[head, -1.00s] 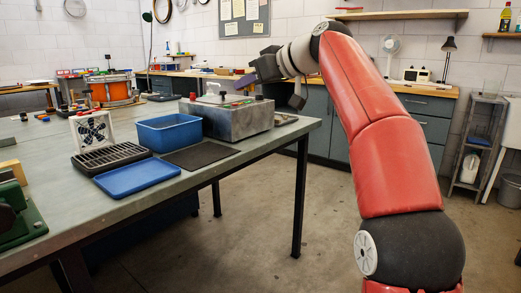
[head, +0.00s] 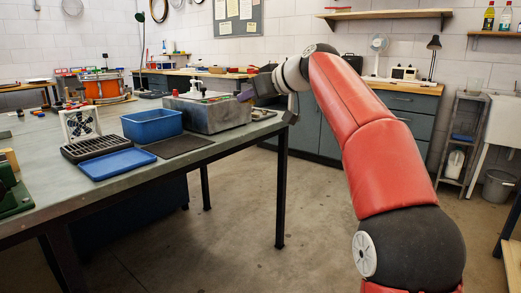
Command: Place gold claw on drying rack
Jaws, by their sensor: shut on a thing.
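My gripper (head: 248,94) is at the far end of my raised red arm, level with the back right corner of the workbench. It is small and seen from behind. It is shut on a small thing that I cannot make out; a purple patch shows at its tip. I cannot pick out the gold claw by its colour. A black slotted rack (head: 92,144), which looks like the drying rack, lies on the bench at the left, well away from my gripper.
A blue bin (head: 152,125), a blue tray (head: 117,164), a dark mat (head: 180,146) and a grey metal box (head: 213,117) stand on the bench (head: 60,195). A white-framed fan (head: 80,124) is behind the rack. The floor right of the bench is clear.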

